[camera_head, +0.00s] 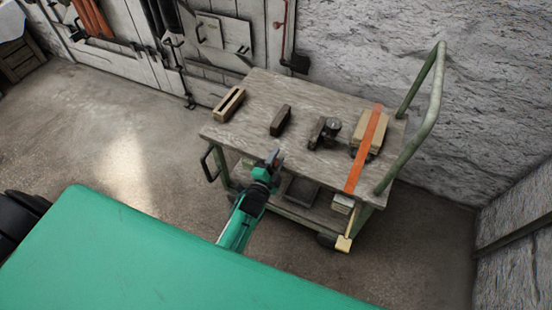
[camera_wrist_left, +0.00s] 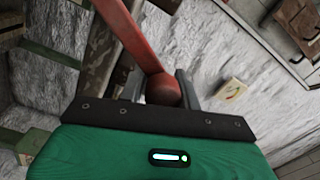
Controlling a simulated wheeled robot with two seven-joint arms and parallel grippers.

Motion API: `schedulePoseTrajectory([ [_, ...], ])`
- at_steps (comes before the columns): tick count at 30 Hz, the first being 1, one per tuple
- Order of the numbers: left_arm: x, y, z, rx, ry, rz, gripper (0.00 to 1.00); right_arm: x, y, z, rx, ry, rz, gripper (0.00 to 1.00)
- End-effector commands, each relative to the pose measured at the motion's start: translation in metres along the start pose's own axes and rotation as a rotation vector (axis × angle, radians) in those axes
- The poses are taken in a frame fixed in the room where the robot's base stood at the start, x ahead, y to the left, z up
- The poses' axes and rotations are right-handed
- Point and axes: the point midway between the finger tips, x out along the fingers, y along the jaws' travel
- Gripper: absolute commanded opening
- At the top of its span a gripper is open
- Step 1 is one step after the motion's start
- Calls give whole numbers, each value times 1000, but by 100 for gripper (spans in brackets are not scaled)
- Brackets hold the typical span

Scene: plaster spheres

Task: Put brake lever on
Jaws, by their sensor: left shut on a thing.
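A red lever (camera_wrist_left: 140,40) shows in the left wrist view. It runs from the top down to a rounded dark red end between my fingers. My left gripper (camera_wrist_left: 165,88) is shut on the lever near this end. In the head view my left gripper (camera_head: 275,158) is at the front edge of the cart (camera_head: 245,120), towards its left side. The lever is too small and too covered to make out there. My right gripper is not in view.
On the cart top are a brass-coloured slotted block (camera_head: 229,104), a dark block (camera_head: 280,121), a gauge (camera_head: 332,127) and a pale block (camera_head: 370,132) under an orange strap (camera_head: 367,150). A green push handle (camera_head: 425,125) rises at the right. Open floor (camera_head: 110,140) lies left.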

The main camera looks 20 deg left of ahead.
Motion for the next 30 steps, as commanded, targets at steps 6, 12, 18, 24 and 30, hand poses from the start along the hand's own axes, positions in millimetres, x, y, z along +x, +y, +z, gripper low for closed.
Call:
schedulePoseTrajectory([
  [6, -1, 1, 2, 3, -3, 2, 49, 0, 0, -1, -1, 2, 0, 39],
  [12, -1, 1, 1, 1, -1, 1, 52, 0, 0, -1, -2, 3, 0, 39],
  [18, -6, 1, 1, 0, -1, 2, 52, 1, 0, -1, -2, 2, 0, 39],
  [24, -34, 2, 1, 0, -2, 3, 52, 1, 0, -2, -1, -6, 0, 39],
  [30, -74, 2, 2, 0, -2, 3, 52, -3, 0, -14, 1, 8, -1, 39],
])
